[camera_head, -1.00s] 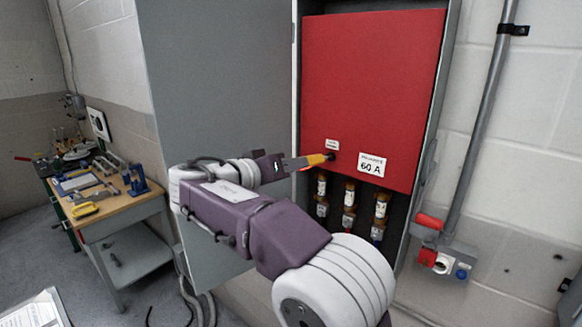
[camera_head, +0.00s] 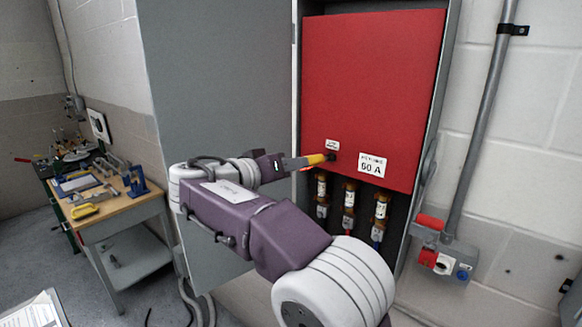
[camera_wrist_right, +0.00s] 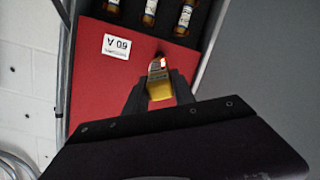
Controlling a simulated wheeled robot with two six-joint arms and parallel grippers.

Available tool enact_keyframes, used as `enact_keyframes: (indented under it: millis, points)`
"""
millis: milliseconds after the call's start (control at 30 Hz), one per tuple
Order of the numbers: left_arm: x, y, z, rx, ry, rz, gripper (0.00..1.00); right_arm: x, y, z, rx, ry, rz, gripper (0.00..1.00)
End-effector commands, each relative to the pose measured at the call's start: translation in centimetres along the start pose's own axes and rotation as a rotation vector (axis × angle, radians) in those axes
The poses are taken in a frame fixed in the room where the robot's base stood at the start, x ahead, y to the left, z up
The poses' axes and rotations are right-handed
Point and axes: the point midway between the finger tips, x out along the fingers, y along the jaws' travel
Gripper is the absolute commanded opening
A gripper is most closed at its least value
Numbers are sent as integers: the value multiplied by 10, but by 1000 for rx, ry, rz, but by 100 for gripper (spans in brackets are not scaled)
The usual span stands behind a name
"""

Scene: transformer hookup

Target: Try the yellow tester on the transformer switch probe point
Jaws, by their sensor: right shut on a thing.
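The yellow tester (camera_head: 315,159) is in my right gripper (camera_head: 288,163), which is shut on it. Its tip points right and meets or nearly meets the dark probe point (camera_head: 331,157) on the lower part of the red switch panel (camera_head: 375,85). In the right wrist view the tester (camera_wrist_right: 159,88) sits between the fingers of the gripper (camera_wrist_right: 160,98). Its far end reaches toward the red panel (camera_wrist_right: 100,85); whether it touches cannot be told. My left gripper is not in view.
Several brown fuses (camera_head: 349,205) stand below the panel. A white 60 A label (camera_head: 372,165) is right of the probe point. The grey cabinet door (camera_head: 215,85) is open at left. A red lever (camera_head: 431,222) is at lower right. A workbench (camera_head: 120,208) with tools stands far left.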

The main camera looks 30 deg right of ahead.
Motion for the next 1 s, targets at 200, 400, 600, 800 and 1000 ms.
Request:
enact_keyframes:
  millis: [200,400,600,800,1000]
  points:
    - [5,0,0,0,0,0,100,-13,-2,3,0,3,-2,0]
    - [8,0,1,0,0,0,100,-33,-4,6,0,3,-2,0]
    - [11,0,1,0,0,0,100,-52,-6,9,0,2,-2,0]
    - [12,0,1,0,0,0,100,-67,-7,12,0,1,0,0]
    - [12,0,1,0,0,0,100,-69,-7,12,0,1,1,0]
